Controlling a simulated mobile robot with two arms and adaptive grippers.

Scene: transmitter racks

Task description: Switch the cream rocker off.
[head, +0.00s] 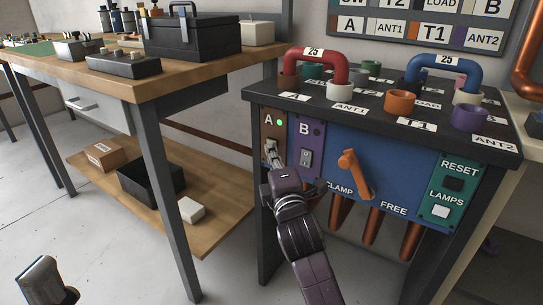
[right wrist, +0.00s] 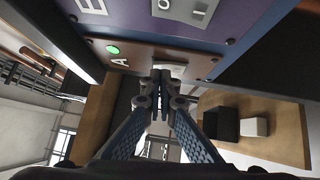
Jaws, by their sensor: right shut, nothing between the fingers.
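My right gripper (head: 271,150) is shut and empty, its fingertips at the lower part of the brown plate A (head: 267,120). In the right wrist view the closed fingertips (right wrist: 161,76) are in front of a pale rocker (right wrist: 175,68) on that plate, partly covering it. I cannot tell whether they touch it or which way it is tipped. A green lamp (head: 281,123) glows on plate A and also shows in the wrist view (right wrist: 113,49). A dark part that looks like my left gripper (head: 46,282) shows at the lower left; its fingers are not clear.
The purple plate B (head: 317,132) with a grey-white rocker (head: 306,158) is close on the right. An orange clamp lever (head: 352,172) and a green RESET/LAMPS plate (head: 450,186) are further right. A wooden bench (head: 120,90) stands left, with floor between.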

